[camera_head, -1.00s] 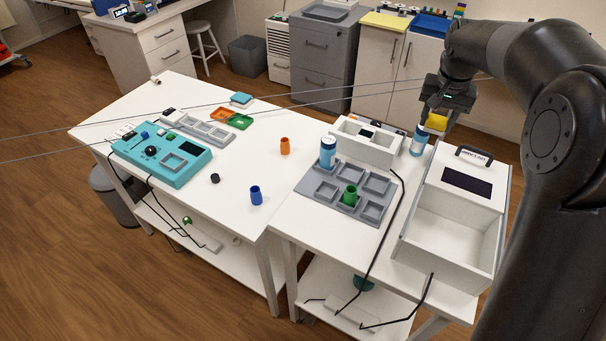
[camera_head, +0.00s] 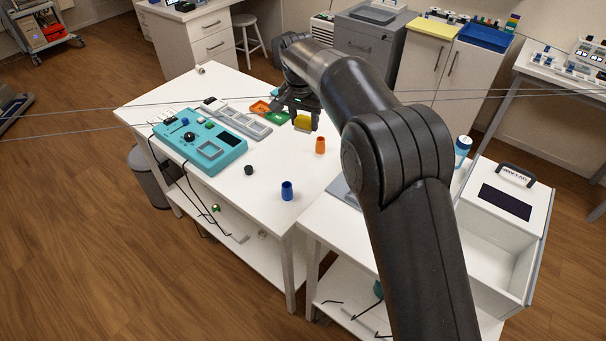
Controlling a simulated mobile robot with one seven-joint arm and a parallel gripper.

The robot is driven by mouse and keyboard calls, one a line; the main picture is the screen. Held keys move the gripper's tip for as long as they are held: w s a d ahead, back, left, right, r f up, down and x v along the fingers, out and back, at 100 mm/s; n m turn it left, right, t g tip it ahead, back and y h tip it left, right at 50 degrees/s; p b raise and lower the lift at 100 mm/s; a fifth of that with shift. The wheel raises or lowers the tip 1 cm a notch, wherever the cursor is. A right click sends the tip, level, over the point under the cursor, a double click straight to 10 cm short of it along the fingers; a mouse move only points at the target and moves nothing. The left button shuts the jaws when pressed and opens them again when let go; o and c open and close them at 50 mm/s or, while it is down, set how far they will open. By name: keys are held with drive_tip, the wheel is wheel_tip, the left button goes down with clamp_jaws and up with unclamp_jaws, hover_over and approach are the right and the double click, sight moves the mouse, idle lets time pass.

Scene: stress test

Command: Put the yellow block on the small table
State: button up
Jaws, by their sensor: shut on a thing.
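The yellow block (camera_head: 304,123) is held in my gripper (camera_head: 302,114), which is shut on it. Both are over the far right part of the left white table (camera_head: 245,193), beyond the orange cup. I cannot tell whether the block touches the tabletop. A second white table (camera_head: 322,218) adjoins it at the right, and my arm covers much of that one. Which of the two is the small table cannot be told for certain.
A white open box (camera_head: 495,235) and blue-white bottle (camera_head: 462,150) stand right.

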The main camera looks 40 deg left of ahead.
sight(304, 173)
drive_tip(key=shift+s+a, duration=0.1)
drive_tip(key=shift+a, duration=0.1)
wheel_tip(304, 173, down, 18)
drive_tip(key=shift+r, duration=0.15)
idle(0.5)
drive_tip(key=shift+f, duration=0.2)
drive_tip(key=o, duration=1.1)
drive_tip(key=shift+c, duration=0.2)
